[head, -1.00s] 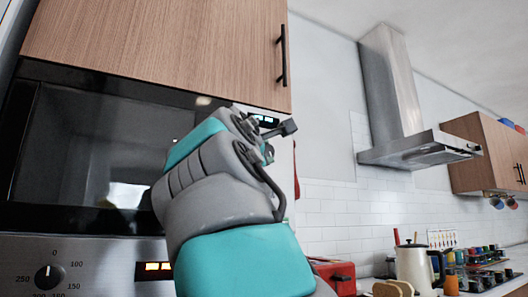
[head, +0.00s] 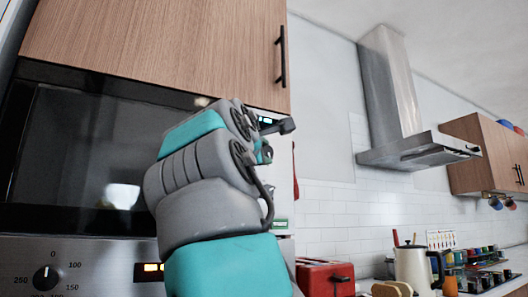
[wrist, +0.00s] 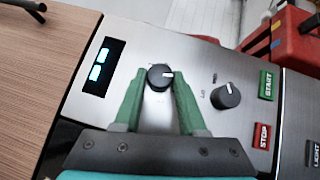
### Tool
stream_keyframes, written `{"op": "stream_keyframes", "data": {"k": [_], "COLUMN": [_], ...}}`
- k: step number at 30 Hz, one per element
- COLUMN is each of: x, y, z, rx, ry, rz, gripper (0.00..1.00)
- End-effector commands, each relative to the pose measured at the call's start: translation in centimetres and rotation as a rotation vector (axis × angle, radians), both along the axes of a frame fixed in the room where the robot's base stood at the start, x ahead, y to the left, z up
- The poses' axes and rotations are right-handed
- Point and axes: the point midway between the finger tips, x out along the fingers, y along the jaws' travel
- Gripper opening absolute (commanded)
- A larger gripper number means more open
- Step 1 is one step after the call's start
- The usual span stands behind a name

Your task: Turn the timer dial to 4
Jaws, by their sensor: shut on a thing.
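In the wrist view, my gripper (wrist: 160,78) has its two green fingers shut on a round black dial (wrist: 158,80) on the brushed-metal control panel (wrist: 195,60). A white pointer mark on this dial points to the right of the picture. The markings around it are too small to read. A second black dial (wrist: 227,96) sits to the right on the same panel, clear of the fingers, with small lettering beside it. A lit display (wrist: 98,65) is left of the gripped dial.
A green START button (wrist: 267,84) and a red STOP button (wrist: 262,136) sit near the second dial. A wooden cabinet (head: 160,45) hangs above the panel. A lower oven dial (head: 46,278), a red toaster (head: 325,277) and a kettle (head: 413,266) are in the head view.

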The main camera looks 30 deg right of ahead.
Motion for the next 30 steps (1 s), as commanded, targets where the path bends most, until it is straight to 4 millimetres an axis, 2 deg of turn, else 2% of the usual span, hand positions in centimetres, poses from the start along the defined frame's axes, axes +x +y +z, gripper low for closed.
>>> {"op": "stream_keyframes", "data": {"k": [27,28,30], "x": [0.06,0.05,0.05], "y": [-0.11,-0.11,-0.1], "z": [-0.13,-0.13,-0.12], "rx": [0.022,0.022,0.022], "ry": [0.004,0.004,0.004], "rz": [-0.002,-0.002,-0.002], "gripper": [0.0,0.44,0.52]}}
